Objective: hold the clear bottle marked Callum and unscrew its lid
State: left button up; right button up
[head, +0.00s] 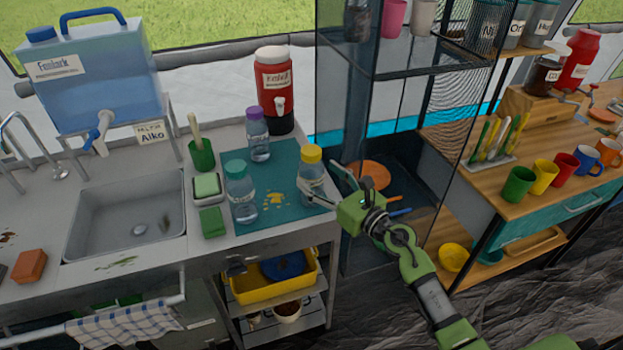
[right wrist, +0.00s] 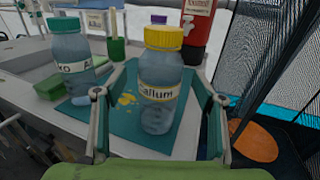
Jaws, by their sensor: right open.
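The clear bottle marked Callum (right wrist: 160,92) has a yellow lid (right wrist: 163,38) and stands upright on a teal mat (head: 270,212). In the head view the Callum bottle (head: 311,182) is at the mat's right side. My right gripper (head: 332,184) is open, and in the right wrist view its two fingers (right wrist: 160,95) stand on either side of the bottle; I cannot tell whether they touch it. A clear bottle with a green lid (head: 240,192) and one with a purple lid (head: 258,138) stand on the same mat. My left gripper is not in view.
A red drink dispenser (head: 274,90) stands behind the mat. A sink (head: 130,215), a green sponge (head: 212,222) and a green cup (head: 201,153) are to the left. A dark mesh shelf unit (head: 350,110) rises close to the right of the counter. Yellow splashes mark the mat.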

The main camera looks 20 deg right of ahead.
aim_at(317, 162)
jog(key=x, duration=0.4)
jog(key=shift+w, duration=0.1)
jog(key=c, duration=1.3)
jog(key=shift+r, duration=0.1)
jog(key=shift+r+p, duration=0.45)
jog(key=shift+r, duration=0.05)
notch_tip(317, 162, up, 3)
jog(key=shift+f+p, duration=0.25)
jog(key=shift+p, duration=0.4)
jog(key=s+r+p, duration=0.1)
jog(key=s+r, duration=0.2)
jog(key=s, duration=0.1)
jog(key=s+r+p, duration=0.1)
jog(key=s+r, duration=0.2)
jog(key=s, duration=0.2)
jog(key=s+a+r+p, duration=0.1)
jog(key=s+r, duration=0.2)
jog(key=s, duration=0.2)
jog(key=shift+r+p, duration=0.2)
jog(key=shift+p, duration=0.2)
